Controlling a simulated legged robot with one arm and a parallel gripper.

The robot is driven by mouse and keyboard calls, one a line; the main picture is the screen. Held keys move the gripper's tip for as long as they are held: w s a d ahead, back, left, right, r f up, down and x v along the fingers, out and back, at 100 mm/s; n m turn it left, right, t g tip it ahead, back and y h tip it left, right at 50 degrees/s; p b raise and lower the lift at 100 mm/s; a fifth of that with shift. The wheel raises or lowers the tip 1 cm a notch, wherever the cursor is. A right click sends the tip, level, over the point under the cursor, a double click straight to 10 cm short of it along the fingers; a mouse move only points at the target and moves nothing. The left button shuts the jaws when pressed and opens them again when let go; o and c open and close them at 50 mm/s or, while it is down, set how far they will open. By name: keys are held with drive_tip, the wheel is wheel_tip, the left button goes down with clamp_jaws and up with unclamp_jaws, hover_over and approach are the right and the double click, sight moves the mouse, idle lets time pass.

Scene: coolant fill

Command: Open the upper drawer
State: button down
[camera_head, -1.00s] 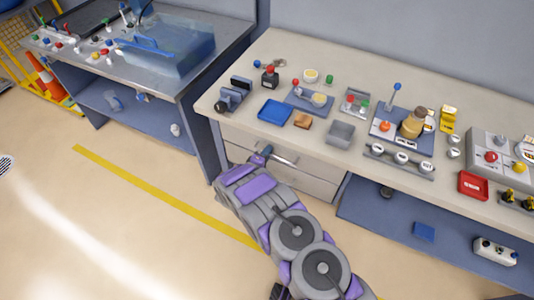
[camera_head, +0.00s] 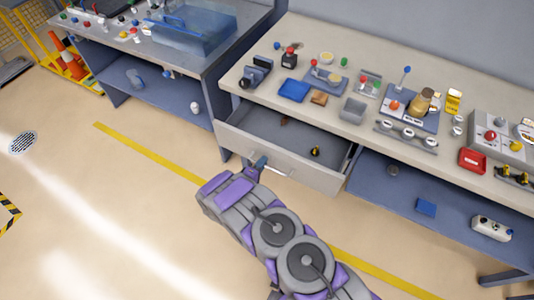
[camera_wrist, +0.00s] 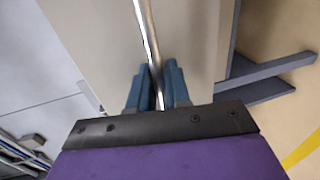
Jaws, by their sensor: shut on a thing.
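The upper drawer (camera_head: 330,181) is pulled out from under the workbench, and its inside shows in the head view. A small yellow-and-black item (camera_head: 315,151) and a small brown item (camera_head: 284,121) lie in it. My gripper (camera_head: 259,163) is at the left part of the metal bar handle (camera_head: 278,171) on the drawer front. In the wrist view the blue fingers (camera_wrist: 158,88) are shut around the handle bar (camera_wrist: 147,38), one on each side. The lower drawer is mostly hidden below the open one.
The workbench top (camera_head: 340,45) carries a blue tray (camera_head: 293,90), a grey bin (camera_head: 352,110) and several small parts. A blue shelf (camera_head: 400,200) lies right of the drawers. Open floor with a yellow line (camera_head: 150,153) lies in front.

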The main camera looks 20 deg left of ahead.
drive_tip(key=shift+s+a+f, duration=0.15)
drive_tip(key=shift+s, duration=1.05)
drive_tip(key=c, duration=1.4)
unclamp_jaws()
drive_tip(key=shift+o, duration=0.3)
drive_tip(key=shift+w+a, duration=0.15)
drive_tip(key=p+v, duration=0.3)
drive_tip(key=v, duration=1.4)
drive_tip(key=shift+a, duration=0.15)
